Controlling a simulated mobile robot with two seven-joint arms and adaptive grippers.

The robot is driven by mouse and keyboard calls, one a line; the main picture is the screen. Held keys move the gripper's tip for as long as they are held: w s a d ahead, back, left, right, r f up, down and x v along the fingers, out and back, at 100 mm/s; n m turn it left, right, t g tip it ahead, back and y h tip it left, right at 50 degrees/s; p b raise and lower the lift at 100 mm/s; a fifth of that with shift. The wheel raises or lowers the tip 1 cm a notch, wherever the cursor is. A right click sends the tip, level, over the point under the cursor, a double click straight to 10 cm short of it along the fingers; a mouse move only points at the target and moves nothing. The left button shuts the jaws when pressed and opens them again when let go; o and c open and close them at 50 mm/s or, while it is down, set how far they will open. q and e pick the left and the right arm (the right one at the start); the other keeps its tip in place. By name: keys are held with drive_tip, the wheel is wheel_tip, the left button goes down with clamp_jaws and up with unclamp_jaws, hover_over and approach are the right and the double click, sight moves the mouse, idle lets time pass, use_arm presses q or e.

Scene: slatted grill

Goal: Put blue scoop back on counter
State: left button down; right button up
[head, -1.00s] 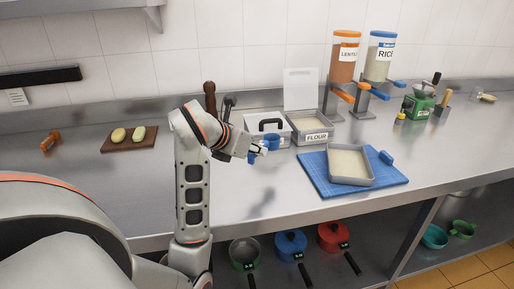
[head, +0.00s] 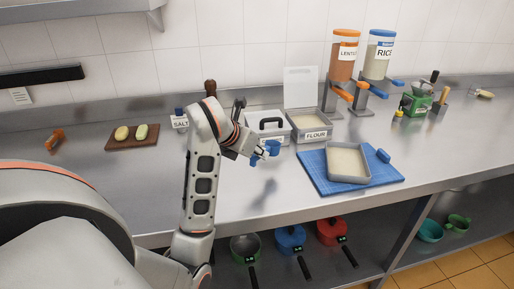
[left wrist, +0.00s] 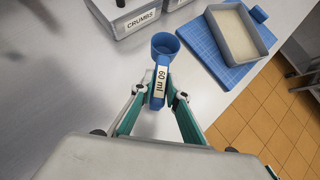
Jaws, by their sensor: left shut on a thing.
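The blue scoop (left wrist: 165,45), marked 60 ml, is in my left gripper (left wrist: 158,97), which is shut on its handle. In the head view the scoop (head: 273,147) is above the counter, in front of the lidded bin and to the left of the blue mat. My left gripper (head: 259,153) is partly hidden by its wrist there. The steel counter (head: 265,205) is bare below the scoop, with a dark shadow or reflection on it. The gap between scoop and counter is hard to judge. My right gripper is in neither view.
A tray of pale powder (head: 347,163) stands on the blue mat (head: 385,175), with a blue object (head: 383,156) beside it. The crumbs bin (left wrist: 125,18) and the flour bin (head: 310,124) stand behind. The front counter is clear.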

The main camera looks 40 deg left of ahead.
use_arm(q)
drive_tip(key=shift+w+f+g+p, duration=0.25)
drive_tip(key=shift+f+g+p, duration=0.4)
drive_tip(key=shift+p, duration=0.6)
drive_tip(key=shift+f, duration=0.15)
drive_tip(key=shift+f+b, duration=1.05)
drive_tip(key=shift+f, duration=0.2)
drive_tip(key=shift+f, duration=0.25)
drive_tip(key=shift+f+b, duration=0.2)
drive_tip(key=shift+b, duration=0.15)
drive_tip(key=c, duration=1.9)
unclamp_jaws()
